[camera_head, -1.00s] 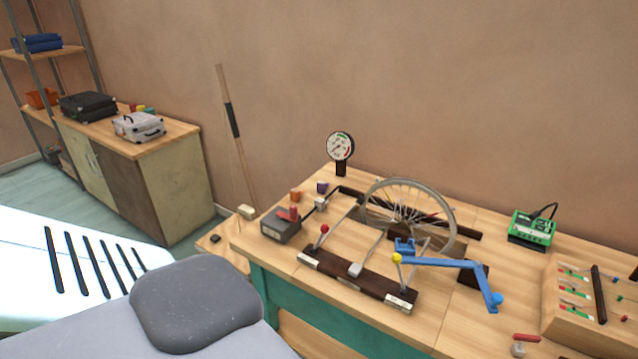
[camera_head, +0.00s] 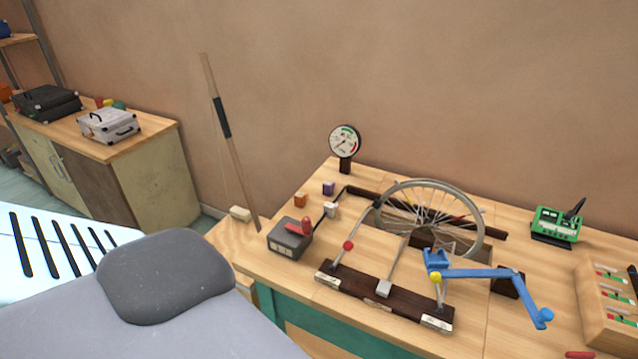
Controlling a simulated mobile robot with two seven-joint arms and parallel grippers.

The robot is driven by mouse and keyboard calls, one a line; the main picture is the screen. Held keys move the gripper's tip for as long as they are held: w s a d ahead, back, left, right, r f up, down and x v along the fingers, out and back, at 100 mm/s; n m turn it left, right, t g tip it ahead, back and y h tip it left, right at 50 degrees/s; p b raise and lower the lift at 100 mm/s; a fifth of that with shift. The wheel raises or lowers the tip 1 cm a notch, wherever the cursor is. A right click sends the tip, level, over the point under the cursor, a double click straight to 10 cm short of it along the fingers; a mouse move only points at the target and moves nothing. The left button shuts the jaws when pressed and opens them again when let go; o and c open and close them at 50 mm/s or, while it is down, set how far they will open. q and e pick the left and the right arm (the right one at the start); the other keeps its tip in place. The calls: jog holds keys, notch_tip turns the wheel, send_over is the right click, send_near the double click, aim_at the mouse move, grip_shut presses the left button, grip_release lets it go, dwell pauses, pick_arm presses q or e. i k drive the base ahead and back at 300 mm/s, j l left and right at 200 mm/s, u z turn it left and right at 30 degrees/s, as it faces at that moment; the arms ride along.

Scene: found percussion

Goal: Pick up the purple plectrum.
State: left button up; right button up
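A small purple block-like piece (camera_head: 328,188), which looks like the purple plectrum, sits on the wooden workbench (camera_head: 470,335) near its back left, below and left of a round dial gauge. An orange piece (camera_head: 300,200) lies to its left and a white piece (camera_head: 331,210) just in front of it. Its exact shape is too small to tell. Neither of my grippers shows in this view.
A bicycle wheel (camera_head: 478,240) on a dark-barred frame with a blue crank (camera_head: 490,273) fills the bench's middle. A grey box (camera_head: 285,247) stands front left of the small pieces. The gauge (camera_head: 344,143) stands behind, a green device (camera_head: 555,226) to the right. A pole leans on the wall.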

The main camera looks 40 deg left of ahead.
aim_at(327, 186)
jog(key=j, duration=0.85)
jog(key=i+j, duration=0.15)
jog(key=j, duration=0.65)
